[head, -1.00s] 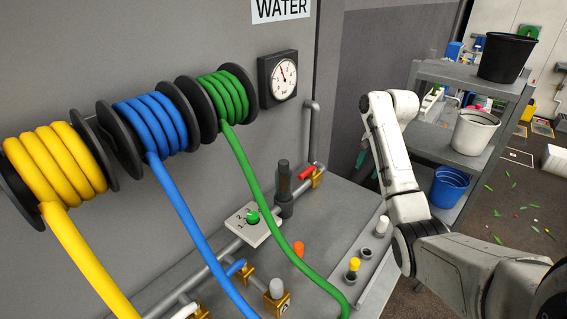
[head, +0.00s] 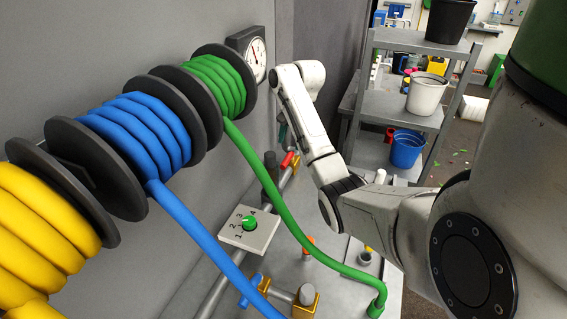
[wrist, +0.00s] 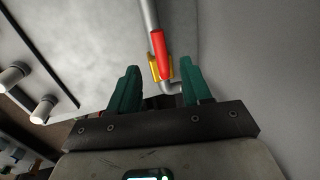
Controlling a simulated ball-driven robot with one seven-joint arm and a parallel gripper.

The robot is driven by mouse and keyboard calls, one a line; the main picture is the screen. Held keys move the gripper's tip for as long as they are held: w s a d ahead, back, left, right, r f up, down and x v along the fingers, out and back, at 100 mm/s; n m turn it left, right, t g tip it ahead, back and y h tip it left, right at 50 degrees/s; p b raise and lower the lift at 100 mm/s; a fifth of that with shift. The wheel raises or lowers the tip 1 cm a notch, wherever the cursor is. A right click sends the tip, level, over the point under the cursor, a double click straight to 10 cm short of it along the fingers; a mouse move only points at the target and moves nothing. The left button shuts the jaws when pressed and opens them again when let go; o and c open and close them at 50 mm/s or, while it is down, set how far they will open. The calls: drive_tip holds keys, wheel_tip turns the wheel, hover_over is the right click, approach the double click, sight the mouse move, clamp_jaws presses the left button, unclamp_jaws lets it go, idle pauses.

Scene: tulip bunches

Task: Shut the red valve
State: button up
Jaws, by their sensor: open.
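The red valve handle (head: 288,159) is a short lever on a brass body (head: 295,168) on the grey pipe by the cabinet wall. It appears to lie along the pipe. In the wrist view the red handle (wrist: 158,48) is ahead of the jaws, with the brass body (wrist: 154,68) behind it. My gripper (wrist: 163,86) is open and empty, its green fingers to either side of the line to the valve. In the head view my gripper (head: 282,130) is partly hidden by my arm and shows just above the handle; contact cannot be told.
Yellow, blue (head: 143,140) and green (head: 218,88) hose reels line the wall. The green hose (head: 277,205) drops in front of the pipework. A green selector knob (head: 249,222) sits left of the valve. A grey shelf (head: 405,120) with buckets stands behind my arm.

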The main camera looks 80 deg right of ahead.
sight(285, 161)
drive_tip(key=f, duration=0.2)
drive_tip(key=w+f, duration=0.1)
drive_tip(key=f, duration=0.5)
drive_tip(key=shift+w+f, duration=0.2)
drive_tip(key=shift+w, duration=0.05)
drive_tip(key=shift+c, duration=0.2)
clamp_jaws()
